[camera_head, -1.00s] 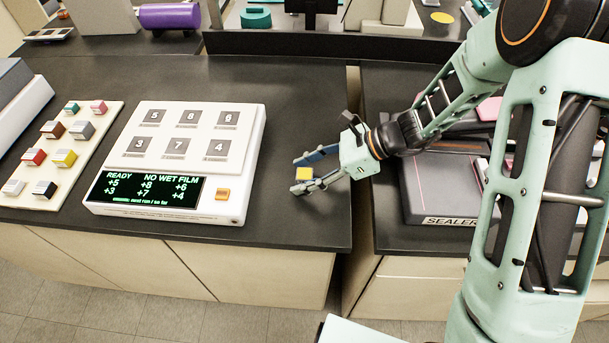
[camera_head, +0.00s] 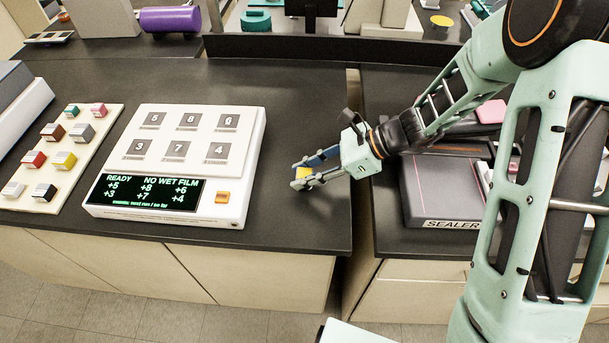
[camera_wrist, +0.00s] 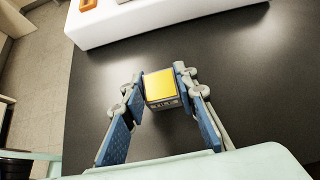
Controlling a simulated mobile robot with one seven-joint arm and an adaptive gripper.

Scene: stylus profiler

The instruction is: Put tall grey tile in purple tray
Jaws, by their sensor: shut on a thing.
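My gripper (camera_head: 303,180) is low over the dark bench, right of the white profiler. Its blue-padded fingers are shut on a small yellow-topped block (camera_wrist: 161,87), which has a dark printed label on its near side. The block also shows in the head view (camera_head: 303,174). A grey tile (camera_head: 79,133) stands on the cream rack (camera_head: 93,165) at the left, away from my gripper; I cannot tell whether it is the tall one. No purple tray is clearly visible.
The white profiler (camera_head: 225,150) has numbered pads and a lit display reading "READY NO WET FILM". Several other coloured tiles stand on the rack. A purple cylinder (camera_head: 170,19) lies at the back. The sealer (camera_head: 440,200) is on the right bench, across a gap.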

